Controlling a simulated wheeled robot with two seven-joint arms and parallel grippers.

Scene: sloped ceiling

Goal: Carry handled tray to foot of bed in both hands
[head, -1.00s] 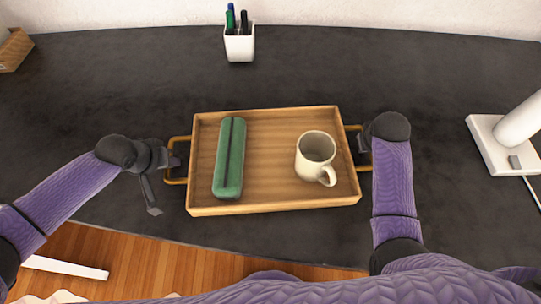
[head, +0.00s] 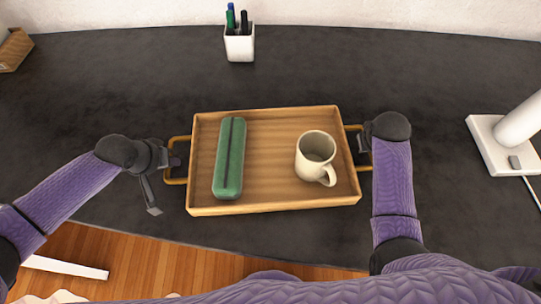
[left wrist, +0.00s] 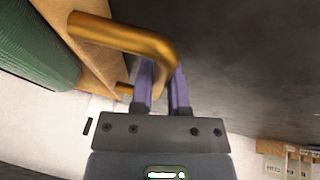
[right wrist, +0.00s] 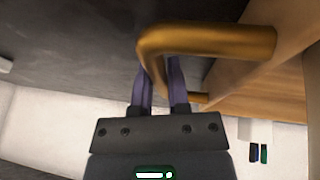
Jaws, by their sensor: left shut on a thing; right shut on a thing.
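The wooden tray (head: 270,206) sits on the dark desk, with a brass handle at each end. A green case (head: 229,160) lies in its left part and a cream mug (head: 315,155) stands upright in its right part. My left gripper (head: 174,162) is shut on the left handle (head: 178,181); the handle also shows between the fingers in the left wrist view (left wrist: 135,40). My right gripper (head: 362,150) is shut on the right handle, which shows in the right wrist view (right wrist: 215,40); in the head view my wrist partly hides that grip.
A white pen cup (head: 239,46) stands behind the tray at the back of the desk (head: 320,65). A white lamp base (head: 497,150) is at the right, and a wooden box (head: 12,50) is at the back left. The wooden floor (head: 150,262) shows in front.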

